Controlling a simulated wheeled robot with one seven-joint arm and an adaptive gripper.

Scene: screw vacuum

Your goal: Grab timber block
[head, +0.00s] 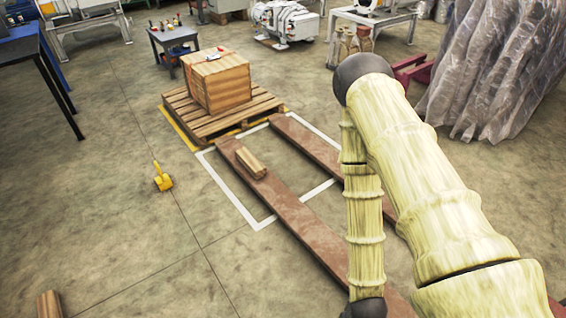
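A short timber block (250,163) lies on the near left brown plank (285,206), close to the plank's far end. It lies on its side, and nothing touches it from above. A second wooden piece (49,305) is at the bottom left corner, cut off by the picture's lower edge. My arm, in a pale sleeve, fills the right side and bends back down toward the bottom edge. My gripper is not in view. The timber block on the plank is clear of the visible arm links.
A second brown plank (308,145) lies parallel within a white floor outline (212,172). A wooden crate (216,82) sits on a pallet (194,122) behind. A small yellow object (162,180) stands on the open floor at left. Plastic-wrapped goods (492,75) stand at the back right.

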